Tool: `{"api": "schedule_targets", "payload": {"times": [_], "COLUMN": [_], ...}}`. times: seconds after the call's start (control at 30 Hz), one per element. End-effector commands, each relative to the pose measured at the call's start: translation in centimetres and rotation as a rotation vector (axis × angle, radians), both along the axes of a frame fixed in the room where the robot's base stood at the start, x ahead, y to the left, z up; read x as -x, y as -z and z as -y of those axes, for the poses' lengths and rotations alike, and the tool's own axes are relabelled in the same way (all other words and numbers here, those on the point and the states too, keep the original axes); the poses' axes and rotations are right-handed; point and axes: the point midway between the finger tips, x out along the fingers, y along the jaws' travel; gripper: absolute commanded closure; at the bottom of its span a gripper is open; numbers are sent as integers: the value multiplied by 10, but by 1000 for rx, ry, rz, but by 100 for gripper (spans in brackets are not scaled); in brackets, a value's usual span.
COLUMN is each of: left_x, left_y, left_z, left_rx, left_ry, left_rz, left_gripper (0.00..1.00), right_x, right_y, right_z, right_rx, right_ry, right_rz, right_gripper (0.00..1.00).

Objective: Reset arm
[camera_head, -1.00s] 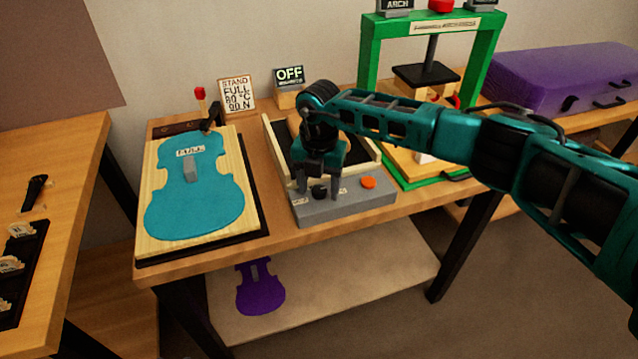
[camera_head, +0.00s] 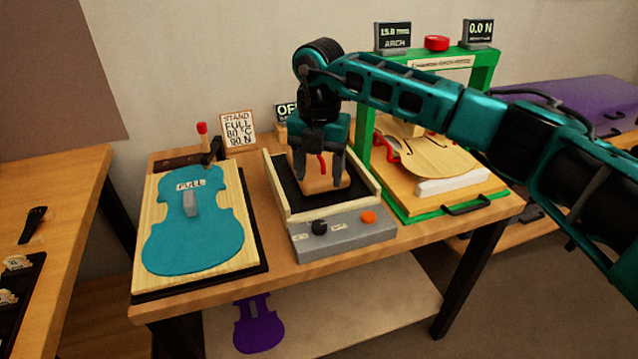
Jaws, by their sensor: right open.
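My right arm reaches in from the right across the bench. My right gripper (camera_head: 318,184) points down above the black bed of the grey heater box. Its two dark fingers are apart. A tan block with a red part shows behind and between the fingers; whether the fingers touch it, I cannot tell. The grey box (camera_head: 345,231) has a black knob (camera_head: 319,227) and an orange button (camera_head: 368,217) on its front. My left gripper is not in view.
A green press (camera_head: 480,75) with a violin plate (camera_head: 440,158) stands to the right. A blue violin template (camera_head: 190,235) lies on a board at left. A sign (camera_head: 238,131) stands at the back. A purple case (camera_head: 590,95) is at far right. A purple template (camera_head: 258,325) lies on the lower shelf.

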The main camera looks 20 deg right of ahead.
Motion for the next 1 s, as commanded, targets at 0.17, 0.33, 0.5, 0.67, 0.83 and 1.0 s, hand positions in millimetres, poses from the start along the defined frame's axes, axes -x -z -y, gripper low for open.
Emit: {"api": "schedule_targets", "payload": {"times": [0.17,0.33,0.5,0.67,0.83,1.0], "left_x": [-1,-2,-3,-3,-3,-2], "left_y": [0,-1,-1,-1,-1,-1], "left_z": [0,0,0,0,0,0], "left_rx": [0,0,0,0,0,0], "left_ry": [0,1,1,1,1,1], "left_rz": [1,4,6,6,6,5], "left_gripper": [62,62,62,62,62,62], "right_x": [0,1,19,70,116,130], "right_y": [-2,0,26,58,47,18], "right_z": [0,-1,-40,-130,-206,-232], "right_rx": [0,-5,-164,-591,-1107,-1549], "right_ry": [0,-3,-88,-223,-213,-1], "right_rz": [-1,-3,-48,-125,-134,-71], "right_gripper": [39,39,39,39,39,39]}}
